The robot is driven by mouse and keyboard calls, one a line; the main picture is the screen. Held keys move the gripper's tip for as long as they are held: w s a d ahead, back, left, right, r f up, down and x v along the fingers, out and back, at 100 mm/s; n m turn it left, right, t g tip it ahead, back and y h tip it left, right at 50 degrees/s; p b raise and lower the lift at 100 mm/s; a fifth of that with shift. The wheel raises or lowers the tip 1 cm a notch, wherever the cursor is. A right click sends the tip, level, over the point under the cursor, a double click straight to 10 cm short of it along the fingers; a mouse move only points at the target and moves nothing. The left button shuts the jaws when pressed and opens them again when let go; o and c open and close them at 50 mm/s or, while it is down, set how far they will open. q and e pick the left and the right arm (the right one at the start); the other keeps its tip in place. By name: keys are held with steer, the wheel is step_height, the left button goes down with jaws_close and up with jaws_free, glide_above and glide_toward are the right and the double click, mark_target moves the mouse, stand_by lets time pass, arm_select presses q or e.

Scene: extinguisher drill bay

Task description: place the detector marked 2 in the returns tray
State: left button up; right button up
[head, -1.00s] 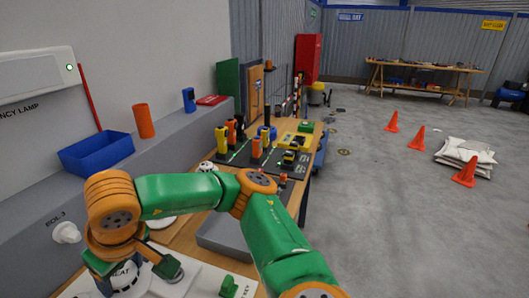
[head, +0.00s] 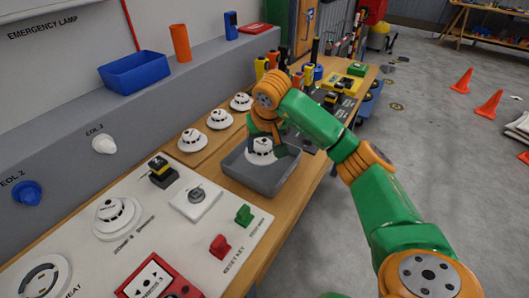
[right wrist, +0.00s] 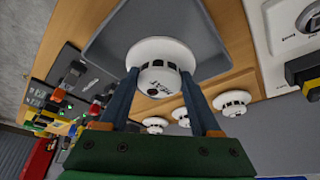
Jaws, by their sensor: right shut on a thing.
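My right gripper (head: 268,142) is shut on a white round detector (head: 261,154). In the right wrist view the detector (right wrist: 160,64) sits between the two blue fingers (right wrist: 160,80); dark print shows on its face, too small to read. The grey returns tray (head: 240,172) lies below and around it, and its grey floor also shows in the right wrist view (right wrist: 112,38). The detector is within the tray's outline; I cannot tell whether it touches the floor. My left gripper is not in view.
Several other white detectors stand in a row on the wooden bench, such as one left of the tray (head: 219,119). A white panel (head: 150,222) with switches and a red call point lies in front. A crowded tool board (head: 340,108) stands behind the tray.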

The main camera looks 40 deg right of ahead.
mark_target(263, 153)
steer(key=x, duration=0.1)
steer(key=p+x, duration=0.1)
steer(key=x, duration=0.1)
steer(key=shift+s+f, duration=0.2)
steer(key=shift+f, duration=0.6)
steer(key=o, duration=1.4)
steer(key=shift+o, duration=0.2)
steer(key=shift+r, duration=0.3)
steer(key=v, duration=1.1)
steer(key=shift+s+r, duration=0.3)
steer(key=shift+r, duration=0.05)
